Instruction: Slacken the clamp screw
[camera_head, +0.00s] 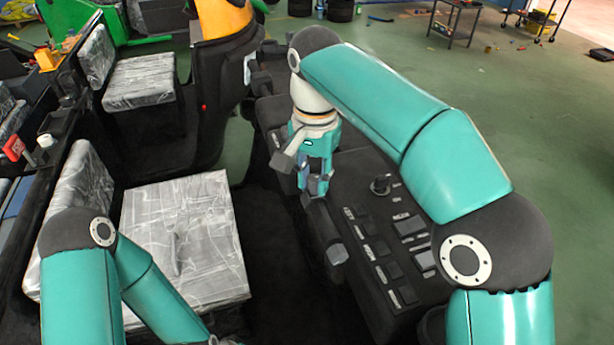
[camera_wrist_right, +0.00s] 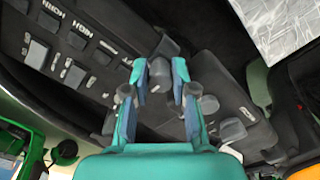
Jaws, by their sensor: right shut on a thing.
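My right gripper (camera_head: 316,182) points down over the black control console. In the right wrist view its two teal fingers (camera_wrist_right: 159,78) stand on either side of a dark grey knob-like piece (camera_wrist_right: 160,72), which looks like the clamp screw, and are shut on it. In the head view the fingers mostly hide this piece. A black lever (camera_head: 322,222) with a grey end runs just below the fingertips. My left arm comes in at the lower left; its gripper is not visible.
The console (camera_head: 375,205) carries labelled rocker switches (camera_head: 410,225) and a small black knob (camera_head: 381,184) to the right of the gripper. Plastic-wrapped seats (camera_head: 190,235) lie to the left. Green floor (camera_head: 540,140) is open beyond the console.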

